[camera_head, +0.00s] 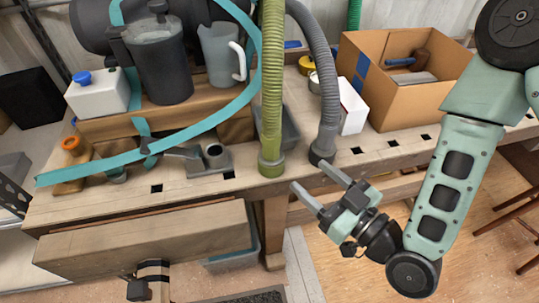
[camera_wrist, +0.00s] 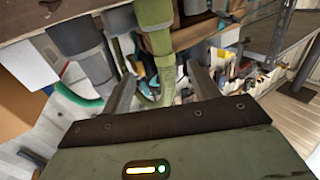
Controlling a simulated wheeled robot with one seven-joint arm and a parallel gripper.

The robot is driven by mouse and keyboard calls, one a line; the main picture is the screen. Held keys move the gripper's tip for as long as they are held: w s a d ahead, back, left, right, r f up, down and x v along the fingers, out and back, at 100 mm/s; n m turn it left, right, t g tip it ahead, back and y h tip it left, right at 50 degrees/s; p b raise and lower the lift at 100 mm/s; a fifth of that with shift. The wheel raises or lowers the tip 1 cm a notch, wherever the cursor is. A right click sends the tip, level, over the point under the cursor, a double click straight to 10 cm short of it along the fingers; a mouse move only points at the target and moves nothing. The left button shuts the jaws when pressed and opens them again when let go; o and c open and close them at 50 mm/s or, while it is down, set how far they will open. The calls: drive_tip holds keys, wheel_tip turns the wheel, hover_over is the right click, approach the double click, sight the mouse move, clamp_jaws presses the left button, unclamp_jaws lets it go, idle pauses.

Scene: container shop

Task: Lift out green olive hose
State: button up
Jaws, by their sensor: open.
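The green olive hose (camera_head: 271,85) is ribbed and hangs from above, with its smooth cuff at the lower end over the bench's front edge. My gripper (camera_head: 316,189) is open and empty, in front of the bench, right of and a little below the hose's end. In the wrist view the green olive hose (camera_wrist: 154,18) shows at the top middle, beyond my two open fingers (camera_wrist: 165,85). The fingers do not enclose it in the head view. Whether the cuff touches the bench I cannot tell.
A grey hose (camera_head: 327,90) hangs close to the right of the olive one. A teal strap (camera_head: 190,135) loops across the bench at left. A cardboard box (camera_head: 400,100) and a white box (camera_head: 352,108) stand at right. The wooden bench (camera_head: 130,196) has a drawer front below. Floor in front is open.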

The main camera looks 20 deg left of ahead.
sight(278, 149)
drive_tip(key=p+x, duration=0.2)
drive_tip(key=x, duration=0.7)
drive_tip(key=shift+w+a, duration=0.15)
drive_tip(key=shift+a, duration=0.1)
drive_tip(key=shift+p+x, duration=0.95)
drive_tip(key=shift+x, duration=1.65)
drive_tip(key=shift+r, duration=0.25)
drive_tip(key=c, duration=1.2)
